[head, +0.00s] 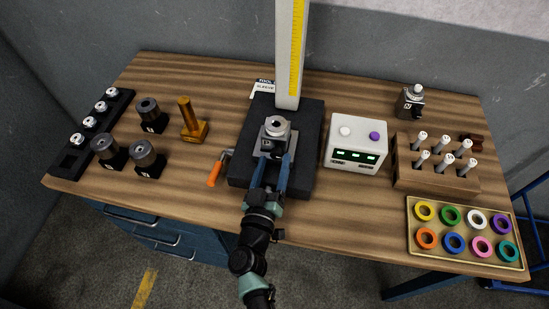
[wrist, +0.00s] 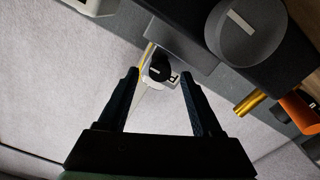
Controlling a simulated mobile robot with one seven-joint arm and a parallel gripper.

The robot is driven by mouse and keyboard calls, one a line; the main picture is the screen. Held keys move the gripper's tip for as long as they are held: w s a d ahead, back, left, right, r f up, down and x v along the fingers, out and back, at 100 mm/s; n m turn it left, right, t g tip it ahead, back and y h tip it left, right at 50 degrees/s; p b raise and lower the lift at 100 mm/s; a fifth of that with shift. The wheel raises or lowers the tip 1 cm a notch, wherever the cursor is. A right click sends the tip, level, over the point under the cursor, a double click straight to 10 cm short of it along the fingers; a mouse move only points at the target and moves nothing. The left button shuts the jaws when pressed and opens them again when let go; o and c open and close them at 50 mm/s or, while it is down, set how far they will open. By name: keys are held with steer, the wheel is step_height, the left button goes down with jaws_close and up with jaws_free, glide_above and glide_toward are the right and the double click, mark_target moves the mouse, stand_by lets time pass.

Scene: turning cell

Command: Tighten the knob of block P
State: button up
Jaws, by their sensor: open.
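In the head view a small grey block (head: 277,140) with a round metal top stands on the black base plate (head: 305,150) in front of the tall column. Its label is too small to read there. My gripper (head: 273,158) is open at the near side of this block, its two blue fingers apart. In the wrist view the open fingers (wrist: 159,72) stand on either side of a dark round knob (wrist: 160,68) with a pale line, beside a white label that may read P. I cannot tell whether they touch anything.
A white box (head: 357,143) with green displays stands right of the plate, and an orange-handled tool (head: 216,172) lies left of it. The column (head: 289,60) rises behind. A block marked N (head: 411,102), a pin rack (head: 433,180) and a ring tray (head: 413,245) stand farther right.

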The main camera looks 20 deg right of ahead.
steer(key=shift+x, duration=0.85)
steer(key=shift+c, duration=0.2)
jaws_close()
